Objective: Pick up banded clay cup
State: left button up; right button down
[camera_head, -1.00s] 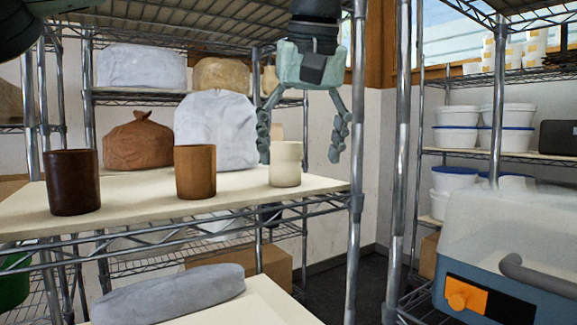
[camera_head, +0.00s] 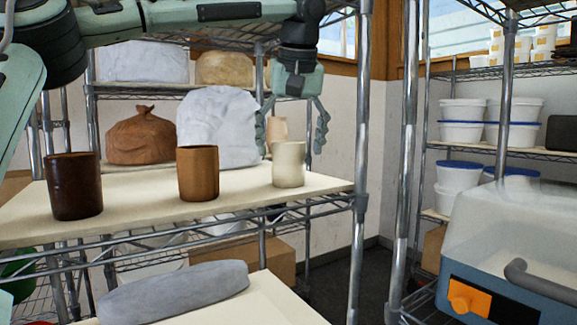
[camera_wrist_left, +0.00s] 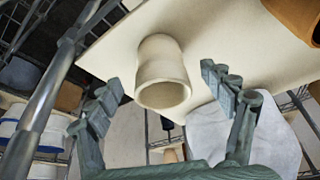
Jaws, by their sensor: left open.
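Three cups stand upright in a row on the cream board (camera_head: 120,213): a dark brown cup (camera_head: 74,186), a mid-brown cup (camera_head: 198,173) and a cream cup (camera_head: 288,164). I cannot clearly tell from the head view which is banded; the cream cup (camera_wrist_left: 161,75) shows a faint ring below its rim in the left wrist view. My left gripper (camera_head: 291,130) is open, fingers down, just above and behind the cream cup. In the left wrist view, its spread fingers (camera_wrist_left: 165,90) lie either side of the cream cup, with nothing held. My right gripper is not in view.
A brown bag (camera_head: 140,137) and a pale wrapped block (camera_head: 217,128) stand behind the cups. A metal post (camera_head: 361,120) rises at the board's right end. A grey roll (camera_head: 175,290) lies on the lower shelf. A pinkish object (camera_head: 277,128) shows behind my gripper.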

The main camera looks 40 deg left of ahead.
aim_at(288, 164)
pick_arm(q)
jog(key=x, duration=0.5)
jog(key=shift+w+a, duration=0.2)
jog(key=c, duration=1.4)
jog(key=shift+c, duration=0.4)
jog(key=shift+r, duration=0.1)
